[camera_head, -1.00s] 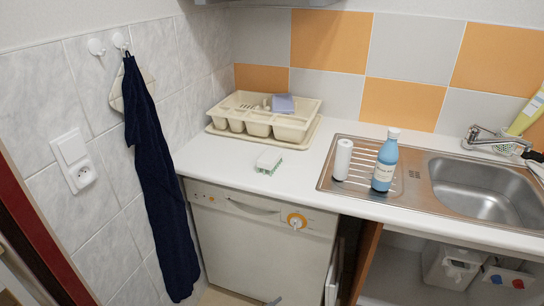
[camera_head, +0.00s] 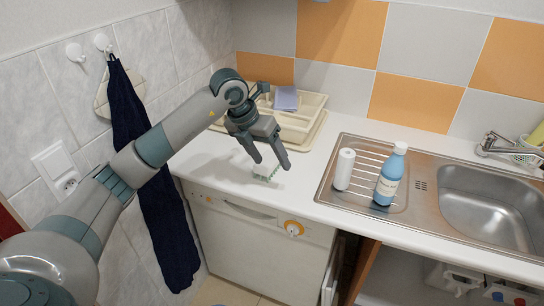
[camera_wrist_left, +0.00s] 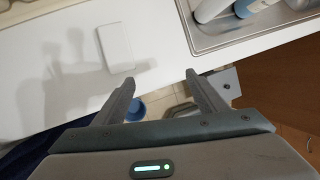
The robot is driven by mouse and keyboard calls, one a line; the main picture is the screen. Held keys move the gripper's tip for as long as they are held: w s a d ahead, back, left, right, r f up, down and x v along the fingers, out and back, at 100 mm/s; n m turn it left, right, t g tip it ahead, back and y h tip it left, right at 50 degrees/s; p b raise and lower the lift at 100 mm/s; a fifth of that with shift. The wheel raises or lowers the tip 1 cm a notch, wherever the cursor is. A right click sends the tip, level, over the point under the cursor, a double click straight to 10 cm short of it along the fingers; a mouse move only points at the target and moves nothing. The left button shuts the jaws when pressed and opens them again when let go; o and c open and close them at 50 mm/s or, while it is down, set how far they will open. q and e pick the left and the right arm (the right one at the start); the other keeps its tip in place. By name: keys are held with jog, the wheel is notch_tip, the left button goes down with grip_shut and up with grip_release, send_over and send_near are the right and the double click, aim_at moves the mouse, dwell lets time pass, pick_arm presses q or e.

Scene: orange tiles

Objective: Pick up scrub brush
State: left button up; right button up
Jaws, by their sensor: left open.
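The scrub brush (camera_head: 265,174) lies on the white counter, with green bristles along its edge. My left gripper (camera_head: 272,164) is open and empty over the counter and partly covers the brush in the head view. In the left wrist view the brush shows as a pale rounded block (camera_wrist_left: 115,47), beyond and left of the open fingertips (camera_wrist_left: 159,78). The fingers are apart from it there. My right gripper is not in view.
The counter (camera_head: 212,160) is clear around the brush. A cream dish rack (camera_head: 308,118) stands behind, partly hidden by my arm. A dark towel (camera_head: 160,210) hangs at left.

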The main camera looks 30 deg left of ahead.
pick_arm(q)
jog(key=w+a+r+n+t+y, duration=0.1)
jog(key=a+r+y, duration=0.1)
jog(key=a+r, duration=0.3)
jog(key=shift+a+y, duration=0.4)
jog(key=shift+a, duration=0.1)
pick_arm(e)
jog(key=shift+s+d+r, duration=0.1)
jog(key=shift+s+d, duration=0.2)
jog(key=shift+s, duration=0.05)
pick_arm(q)
jog(key=shift+w, duration=0.1)
jog(key=p, duration=0.5)
send_near(264, 162)
jog(key=x, duration=0.6)
jog(key=shift+f, duration=0.1)
jog(key=shift+a+f, duration=0.1)
jog(key=shift+f, duration=0.2)
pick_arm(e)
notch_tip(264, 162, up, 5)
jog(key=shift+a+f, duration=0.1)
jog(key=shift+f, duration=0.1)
pick_arm(q)
jog(key=shift+w, duration=0.1)
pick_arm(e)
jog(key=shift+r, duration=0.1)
